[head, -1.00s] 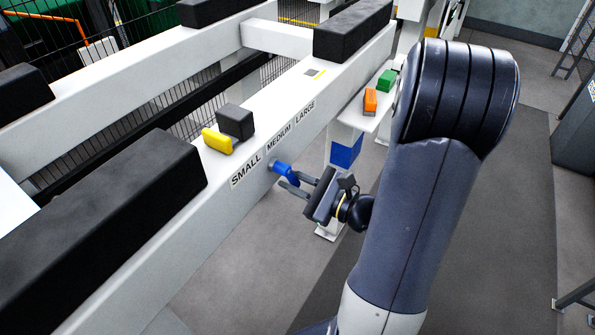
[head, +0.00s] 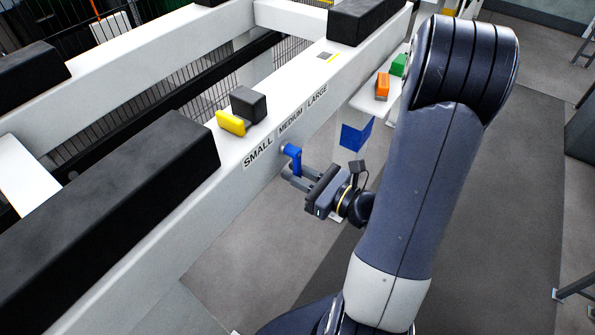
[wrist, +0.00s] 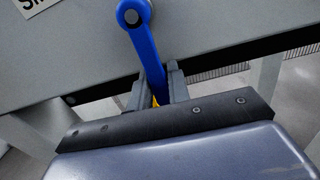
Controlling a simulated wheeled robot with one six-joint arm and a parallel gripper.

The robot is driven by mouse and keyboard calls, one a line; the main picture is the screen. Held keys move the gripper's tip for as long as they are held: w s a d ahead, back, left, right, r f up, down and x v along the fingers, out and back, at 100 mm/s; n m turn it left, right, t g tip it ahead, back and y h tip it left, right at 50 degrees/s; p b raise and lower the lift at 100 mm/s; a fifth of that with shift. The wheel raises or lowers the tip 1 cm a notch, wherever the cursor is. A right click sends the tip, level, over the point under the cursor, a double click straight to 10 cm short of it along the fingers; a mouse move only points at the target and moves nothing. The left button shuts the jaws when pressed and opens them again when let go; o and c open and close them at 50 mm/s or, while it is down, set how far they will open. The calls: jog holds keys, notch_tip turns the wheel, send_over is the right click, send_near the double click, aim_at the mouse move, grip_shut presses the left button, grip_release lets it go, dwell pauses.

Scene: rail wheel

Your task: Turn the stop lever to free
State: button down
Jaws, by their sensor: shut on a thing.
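The blue stop lever (head: 293,158) is on the front face of the white rail beam, below the MEDIUM label. In the head view it hangs down from its pivot, leaning slightly right. In the wrist view the lever (wrist: 143,45) runs from its round pivot at the top down between the fingers. My gripper (head: 296,180) is shut on its lower end. The gripper fingers (wrist: 158,85) stand on both sides of the lever, and they hide its tip. A little yellow shows between them.
The beam (head: 205,205) carries SMALL, MEDIUM and LARGE labels. A yellow piece (head: 231,123) and a dark block (head: 248,104) sit on its top. Orange (head: 382,86) and green (head: 398,65) blocks rest on a white shelf at right. Grey floor is open below my gripper.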

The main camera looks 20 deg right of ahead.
jog(key=c, duration=1.3)
grip_release()
jog(key=shift+c, duration=0.2)
jog(key=v, duration=1)
jog(key=shift+s+d+b, duration=0.15)
jog(key=shift+s+b, duration=0.15)
jog(key=shift+s, duration=0.05)
jog(key=shift+p+x, duration=0.3)
jog(key=shift+x, duration=5.05)
jog(key=shift+s+d, duration=0.1)
